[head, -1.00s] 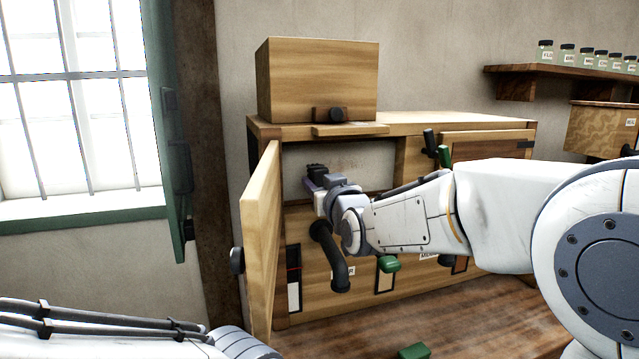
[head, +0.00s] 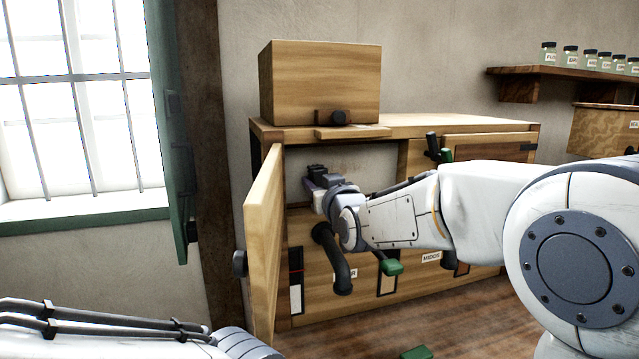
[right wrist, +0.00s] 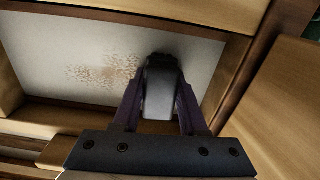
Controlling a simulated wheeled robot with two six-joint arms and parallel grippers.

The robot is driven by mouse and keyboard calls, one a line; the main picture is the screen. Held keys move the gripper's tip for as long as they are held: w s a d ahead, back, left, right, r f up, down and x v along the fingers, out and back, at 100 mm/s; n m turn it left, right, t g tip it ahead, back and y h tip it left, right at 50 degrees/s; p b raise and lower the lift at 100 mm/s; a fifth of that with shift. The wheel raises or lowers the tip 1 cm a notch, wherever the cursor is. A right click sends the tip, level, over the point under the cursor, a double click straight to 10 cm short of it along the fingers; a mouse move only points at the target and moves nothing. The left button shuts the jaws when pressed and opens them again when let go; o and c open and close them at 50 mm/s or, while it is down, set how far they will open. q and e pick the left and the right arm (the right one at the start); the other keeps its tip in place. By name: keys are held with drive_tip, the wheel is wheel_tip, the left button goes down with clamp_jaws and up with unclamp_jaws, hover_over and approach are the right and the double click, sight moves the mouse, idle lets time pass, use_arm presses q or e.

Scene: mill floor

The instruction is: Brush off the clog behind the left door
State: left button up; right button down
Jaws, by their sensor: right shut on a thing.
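The left door (head: 262,235) of the wooden cabinet stands swung open toward me. Behind it is a recess with a pale panel. In the right wrist view the clog (right wrist: 108,73) is a patch of brown crumbs spread on this panel. My right gripper (head: 318,182) reaches into the recess. It is shut on a grey brush (right wrist: 160,95) with a dark end, held between its purple fingers (right wrist: 160,112). The dark end is just right of the crumbs; I cannot tell whether it touches the panel. Only my left arm shows at the lower left, its gripper out of view.
A wooden box (head: 325,85) stands on the cabinet top (head: 450,123). Below the recess are labelled fronts, a dark curved pipe (head: 332,258) and a green-ended lever (head: 391,267). A shelf of jars (head: 560,74) hangs right. A green shutter (head: 172,130) is left.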

sight(369, 173)
drive_tip(key=shift+w+d+f+b, duration=0.1)
drive_tip(key=shift+w+d+b, duration=0.15)
drive_tip(key=shift+d+b, duration=0.45)
drive_tip(key=shift+w+d, duration=0.2)
drive_tip(key=shift+d, duration=0.8)
drive_tip(key=shift+w+d+r+p, duration=0.1)
drive_tip(key=shift+w+d+p, duration=0.25)
drive_tip(key=shift+d, duration=0.3)
drive_tip(key=shift+w+d+r+p, duration=0.1)
drive_tip(key=shift+w+d+p, duration=0.1)
drive_tip(key=shift+d+p, duration=0.3)
drive_tip(key=shift+w+d+f+p, duration=0.1)
drive_tip(key=shift+w+d+p, duration=0.15)
drive_tip(key=shift+d, duration=0.45)
drive_tip(key=shift+w+d+r+p, duration=0.15)
drive_tip(key=shift+d+p, duration=0.2)
drive_tip(key=shift+d, duration=0.4)
drive_tip(key=shift+w+d+f+p, duration=0.2)
drive_tip(key=shift+d+p, duration=0.1)
drive_tip(key=shift+d, duration=0.4)
drive_tip(key=shift+w+d+p, duration=0.3)
drive_tip(key=shift+d+p, duration=0.2)
drive_tip(key=shift+d, duration=0.3)
drive_tip(key=shift+w+d+p, duration=0.3)
drive_tip(key=shift+d+p, duration=0.15)
drive_tip(key=shift+d, duration=0.3)
